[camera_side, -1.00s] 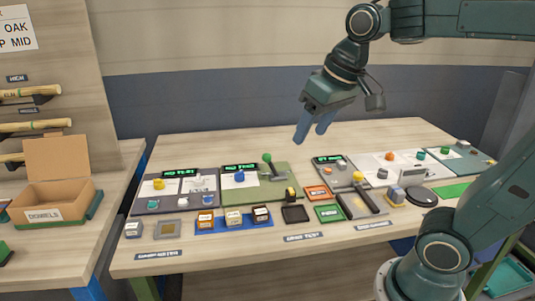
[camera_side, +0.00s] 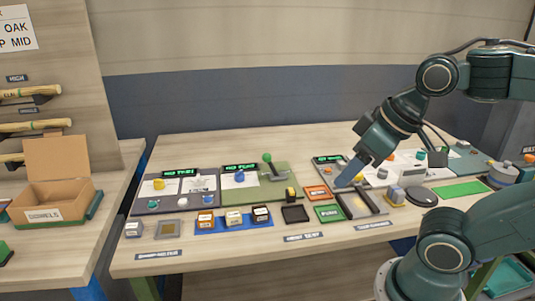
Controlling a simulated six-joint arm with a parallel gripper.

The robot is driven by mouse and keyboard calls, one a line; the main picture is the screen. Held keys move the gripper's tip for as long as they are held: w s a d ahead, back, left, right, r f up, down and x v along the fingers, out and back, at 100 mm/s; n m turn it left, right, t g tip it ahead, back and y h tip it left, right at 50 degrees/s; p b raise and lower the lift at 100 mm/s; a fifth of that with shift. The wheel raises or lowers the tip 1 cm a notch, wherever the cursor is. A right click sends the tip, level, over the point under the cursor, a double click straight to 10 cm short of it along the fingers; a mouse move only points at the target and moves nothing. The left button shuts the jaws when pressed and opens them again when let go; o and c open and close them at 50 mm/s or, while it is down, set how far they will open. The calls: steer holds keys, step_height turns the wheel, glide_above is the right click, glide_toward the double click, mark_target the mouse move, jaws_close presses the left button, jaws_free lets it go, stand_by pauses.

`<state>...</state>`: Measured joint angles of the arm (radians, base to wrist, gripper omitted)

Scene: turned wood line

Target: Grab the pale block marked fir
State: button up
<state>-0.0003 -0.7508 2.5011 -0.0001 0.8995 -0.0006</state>
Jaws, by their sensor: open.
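Several small blocks with labelled faces sit on a blue tray (camera_side: 220,228) at the front middle of the table. The middle block (camera_side: 234,218) looks palest; the left block (camera_side: 205,221) is brown and the right block (camera_side: 260,215) has a dark face. Their lettering is too small to read, so I cannot tell which is marked fir. My gripper (camera_side: 347,174) is open, tilted down to the left, low over the grey station right of the table's middle. It is well to the right of the blocks. The gripper hides part of that station.
A green lever (camera_side: 268,160) stands behind the blue tray's right end. A grey-and-white block (camera_side: 133,230) and a square plate (camera_side: 167,230) lie left of the tray. An open dowel box (camera_side: 55,190) is on the left bench. The front table edge is mostly clear.

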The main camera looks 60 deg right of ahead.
stand_by(0.3)
steer(key=shift+o, duration=1.1)
steer(key=n+g+y, duration=0.3)
steer(key=n, duration=0.7)
glide_above(233, 212)
steer(key=s+d, duration=0.2)
steer(key=shift+w+a+f, duration=0.1)
steer(key=shift+w+f, duration=0.05)
steer(key=shift+f, duration=4.65)
steer(key=shift+w+f, duration=0.1)
steer(key=shift+f, duration=4.7)
steer(key=shift+f, duration=0.1)
